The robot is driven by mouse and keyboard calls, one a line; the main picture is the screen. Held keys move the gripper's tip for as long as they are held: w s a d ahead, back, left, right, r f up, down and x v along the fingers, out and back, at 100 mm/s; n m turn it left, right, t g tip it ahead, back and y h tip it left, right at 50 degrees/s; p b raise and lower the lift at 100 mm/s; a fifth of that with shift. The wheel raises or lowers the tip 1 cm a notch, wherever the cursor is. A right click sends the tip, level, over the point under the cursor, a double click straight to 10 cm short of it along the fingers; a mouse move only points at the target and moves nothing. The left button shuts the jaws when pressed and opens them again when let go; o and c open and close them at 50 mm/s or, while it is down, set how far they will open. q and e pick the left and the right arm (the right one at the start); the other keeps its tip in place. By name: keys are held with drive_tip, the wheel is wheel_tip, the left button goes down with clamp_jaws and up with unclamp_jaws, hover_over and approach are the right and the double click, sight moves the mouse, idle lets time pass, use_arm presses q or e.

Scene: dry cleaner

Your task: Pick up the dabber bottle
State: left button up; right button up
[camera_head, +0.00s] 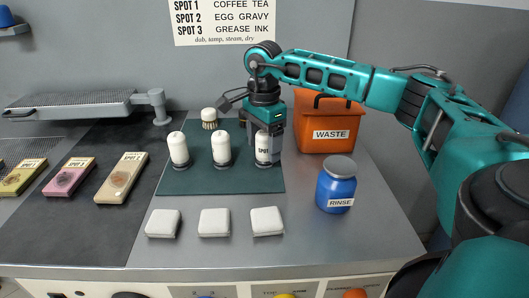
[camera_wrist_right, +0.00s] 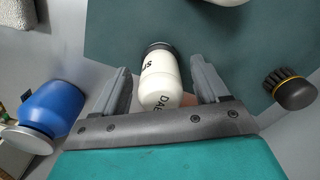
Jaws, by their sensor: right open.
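Three white dabber bottles with dark bases stand on the green mat (camera_head: 230,184): a left one (camera_head: 179,148), a middle one (camera_head: 221,148) and a right one (camera_head: 264,150) labelled "SPOT". My right gripper (camera_head: 266,130) points down over the right bottle, covering its top in the head view. In the right wrist view the gripper (camera_wrist_right: 162,78) is open. A lettered white bottle (camera_wrist_right: 160,78) lies between its two fingers, with visible gaps on both sides. The bottle appears upright on the mat. My left gripper is not in view.
The orange waste bin (camera_head: 326,134) and blue rinse jar (camera_head: 336,184) are to the right. Three white pads (camera_head: 214,222) lie in front of the mat. Stained swatches (camera_head: 121,179) lie left, below a metal arm board (camera_head: 75,103).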

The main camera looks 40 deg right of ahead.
drive_tip(key=shift+f, duration=0.6)
drive_tip(key=c, duration=1.2)
drive_tip(key=shift+o, duration=0.2)
drive_tip(key=shift+r, duration=0.15)
